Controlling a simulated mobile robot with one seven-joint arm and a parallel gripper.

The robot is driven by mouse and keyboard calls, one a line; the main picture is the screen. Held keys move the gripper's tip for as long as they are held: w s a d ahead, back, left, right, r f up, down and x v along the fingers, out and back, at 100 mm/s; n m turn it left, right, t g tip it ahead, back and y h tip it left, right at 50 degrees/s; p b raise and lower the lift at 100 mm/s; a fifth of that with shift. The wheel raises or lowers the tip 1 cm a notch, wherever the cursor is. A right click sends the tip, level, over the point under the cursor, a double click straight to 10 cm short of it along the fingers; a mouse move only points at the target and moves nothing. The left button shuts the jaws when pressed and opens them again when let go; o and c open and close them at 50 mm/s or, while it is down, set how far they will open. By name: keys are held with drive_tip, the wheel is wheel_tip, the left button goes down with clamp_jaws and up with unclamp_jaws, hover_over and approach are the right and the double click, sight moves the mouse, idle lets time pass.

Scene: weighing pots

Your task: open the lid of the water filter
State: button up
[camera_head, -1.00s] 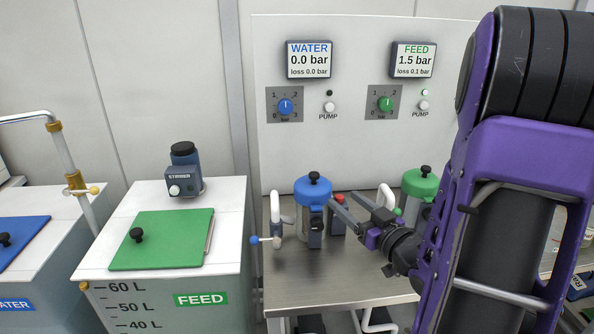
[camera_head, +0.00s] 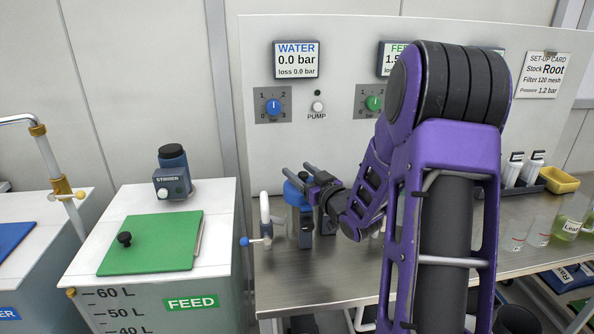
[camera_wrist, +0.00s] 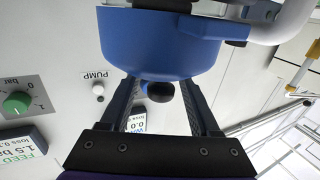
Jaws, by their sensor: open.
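The water filter (camera_head: 297,195) stands upright on the steel bench, with a blue lid. Its lid (camera_wrist: 150,45) fills the top of the wrist view, which is upside down. The lid's black knob (camera_wrist: 160,92) appears between my two fingers there; how deep it sits between them I cannot tell. My gripper (camera_head: 297,170) is open at the height of the lid's top, coming from the right. My fingers and wrist hide part of the lid and the filter's right side in the head view.
A white pipe with a blue-tipped valve (camera_head: 252,241) stands left of the filter. The green-lidded FEED tank (camera_head: 150,243) is further left. The panel (camera_head: 350,60) with displays and dials rises behind. My arm hides the FEED filter. Beakers (camera_head: 540,228) stand at the right.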

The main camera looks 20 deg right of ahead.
drive_tip(key=shift+w+a, duration=0.15)
drive_tip(key=shift+w, duration=0.6)
clamp_jaws()
idle(0.9)
